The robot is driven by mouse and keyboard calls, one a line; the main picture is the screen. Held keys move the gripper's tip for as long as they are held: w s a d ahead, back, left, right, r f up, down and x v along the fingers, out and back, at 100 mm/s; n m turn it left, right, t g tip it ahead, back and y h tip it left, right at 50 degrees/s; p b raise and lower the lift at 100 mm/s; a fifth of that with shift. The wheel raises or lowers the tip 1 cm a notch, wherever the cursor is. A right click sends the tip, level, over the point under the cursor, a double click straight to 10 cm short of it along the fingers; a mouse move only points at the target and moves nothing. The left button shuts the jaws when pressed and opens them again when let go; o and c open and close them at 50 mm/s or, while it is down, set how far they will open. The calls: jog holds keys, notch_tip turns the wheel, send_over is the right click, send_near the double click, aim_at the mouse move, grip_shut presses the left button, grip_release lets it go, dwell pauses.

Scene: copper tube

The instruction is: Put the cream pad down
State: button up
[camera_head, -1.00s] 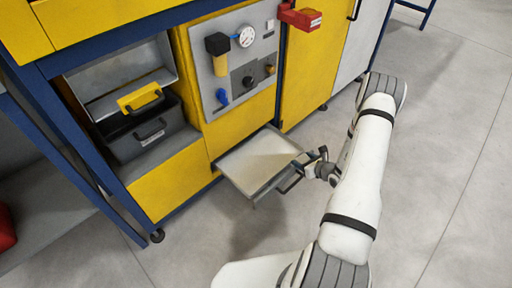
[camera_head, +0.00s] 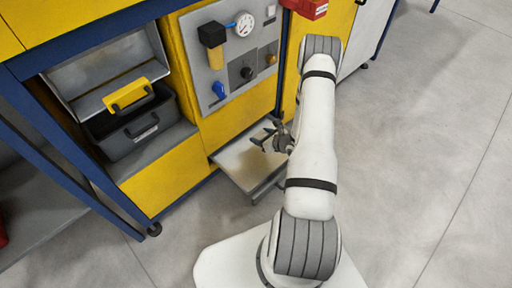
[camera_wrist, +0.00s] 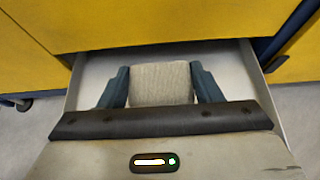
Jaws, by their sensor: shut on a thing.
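The cream pad (camera_wrist: 161,84) is a pale, textured block between the two dark fingers of my gripper (camera_wrist: 161,90) in the wrist view. My gripper is shut on it by its left and right sides. An open shallow drawer (camera_wrist: 88,78) lies behind and around the pad in that view. In the head view my gripper (camera_head: 268,137) is above the back right part of the drawer (camera_head: 236,167). The pad is not clear there. I cannot tell whether the pad touches the drawer floor.
The drawer juts out under a yellow cabinet (camera_head: 160,176). A gauge panel (camera_head: 228,62) is above it, with a red box (camera_head: 306,8) at upper right. A dark case (camera_head: 135,125) with a yellow handle sits on the left shelf. The floor (camera_head: 430,150) to the right is clear.

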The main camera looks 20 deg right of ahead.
aim_at(261, 153)
notch_tip(261, 153, down, 10)
jog(key=b, duration=0.3)
jog(key=shift+w+b, duration=0.1)
jog(key=shift+b, duration=0.3)
jog(key=shift+f, duration=0.15)
jog(key=o, duration=0.9)
jog(key=shift+o, duration=0.2)
